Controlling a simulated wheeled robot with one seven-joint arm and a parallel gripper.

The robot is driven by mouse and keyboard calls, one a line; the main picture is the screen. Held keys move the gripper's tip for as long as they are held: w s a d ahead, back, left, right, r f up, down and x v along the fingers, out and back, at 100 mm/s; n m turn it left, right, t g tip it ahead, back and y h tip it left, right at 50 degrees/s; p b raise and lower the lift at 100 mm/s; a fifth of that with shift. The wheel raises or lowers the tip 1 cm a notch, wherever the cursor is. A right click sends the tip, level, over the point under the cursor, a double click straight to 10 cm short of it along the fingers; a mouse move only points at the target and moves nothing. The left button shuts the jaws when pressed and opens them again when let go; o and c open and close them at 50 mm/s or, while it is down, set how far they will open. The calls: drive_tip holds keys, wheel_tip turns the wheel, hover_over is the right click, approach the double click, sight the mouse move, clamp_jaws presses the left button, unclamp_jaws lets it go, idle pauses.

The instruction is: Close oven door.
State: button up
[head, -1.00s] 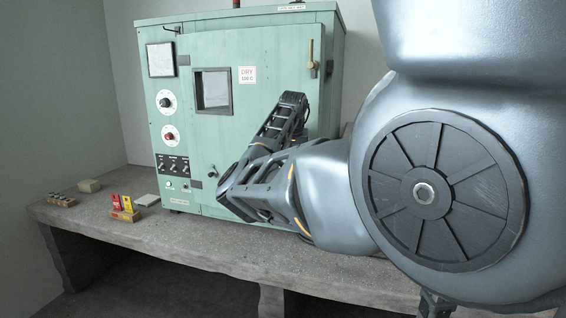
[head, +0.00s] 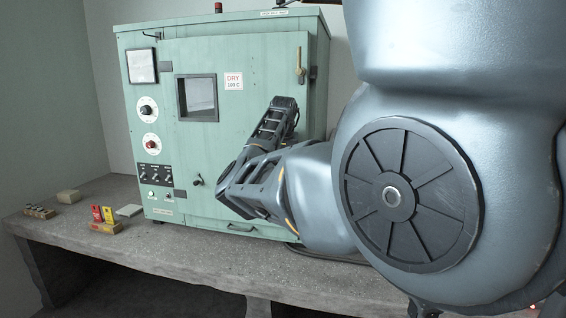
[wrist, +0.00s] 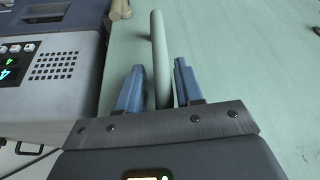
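The oven is a pale green cabinet (head: 150,90) on the bench, with dials on its left. Its door (head: 205,145) has a small square window (head: 197,97) and a "DRY" label. The door face looks about flush with the cabinet, but I cannot tell whether a gap remains. My arm covers its lower right part. In the wrist view, my gripper (wrist: 159,64) is open, with a blue finger on each side of a pale round bar (wrist: 160,50). Gaps show beside the bar, so it is not gripped. Green panel surface (wrist: 250,70) lies behind. The fingers are not clear in the head view.
A brass latch (head: 300,62) is at the door's upper right. A grey device with a display (wrist: 45,75) stands at left in the wrist view.

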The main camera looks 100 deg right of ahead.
drive_tip(key=shift+o, duration=0.3)
drive_tip(key=shift+w+a, duration=0.1)
drive_tip(key=shift+a, duration=0.05)
drive_tip(key=b+v, duration=0.1)
drive_tip(key=v, duration=0.6)
drive_tip(key=shift+r+b, duration=0.3)
drive_tip(key=shift+r, duration=0.05)
